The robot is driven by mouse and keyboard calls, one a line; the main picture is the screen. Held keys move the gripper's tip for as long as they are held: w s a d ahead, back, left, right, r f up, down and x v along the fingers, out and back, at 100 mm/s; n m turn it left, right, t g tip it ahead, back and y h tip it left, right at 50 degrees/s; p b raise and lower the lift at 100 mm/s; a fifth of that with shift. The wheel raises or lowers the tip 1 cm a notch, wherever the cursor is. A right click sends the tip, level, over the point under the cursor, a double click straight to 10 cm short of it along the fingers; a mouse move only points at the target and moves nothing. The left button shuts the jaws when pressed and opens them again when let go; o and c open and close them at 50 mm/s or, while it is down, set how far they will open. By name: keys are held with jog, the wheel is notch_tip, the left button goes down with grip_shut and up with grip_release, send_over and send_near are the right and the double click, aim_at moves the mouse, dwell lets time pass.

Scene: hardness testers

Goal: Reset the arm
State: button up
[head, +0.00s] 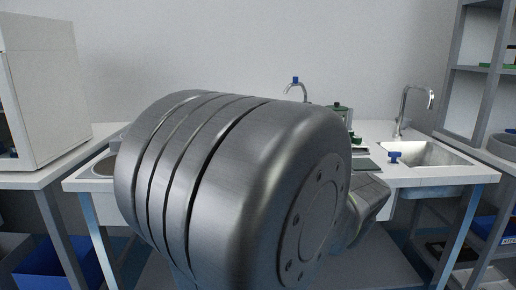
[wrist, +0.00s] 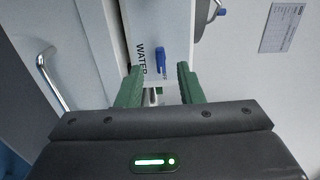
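My gripper (wrist: 160,84) shows in the wrist view with its two green fingers apart. No held object can be made out between them. Beyond the fingertips is a white panel with the word WATER and a blue part (wrist: 161,60) on it. In the head view a large grey metal link of my arm (head: 240,180) fills the middle and hides much of the bench. My gripper cannot be seen in the head view.
Behind my arm stands a white bench (head: 430,172) with a sink (head: 425,154), a tall tap (head: 402,112) and a blue-topped tap (head: 296,82). A white cabinet (head: 45,90) stands at left. Grey shelves (head: 474,100) stand at right. A blue bin (head: 45,262) is low at left.

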jog(key=s+p, duration=0.1)
jog(key=s, duration=0.7)
jog(key=w+m+p, duration=0.5)
jog(key=w+p, duration=0.4)
jog(key=w, duration=0.5)
jog(key=shift+r+p, duration=0.4)
jog(key=shift+r, duration=0.05)
jog(key=m+p, duration=0.4)
jog(key=p, duration=0.3)
jog(key=m+p, duration=0.4)
jog(key=p, duration=0.3)
jog(key=d+m+p, duration=0.1)
jog(key=m+p, duration=0.3)
jog(key=p, duration=0.3)
jog(key=shift+w+r+p, duration=0.1)
jog(key=shift+r+p, duration=0.15)
jog(key=shift+p, duration=0.05)
jog(key=shift+a+f, duration=0.15)
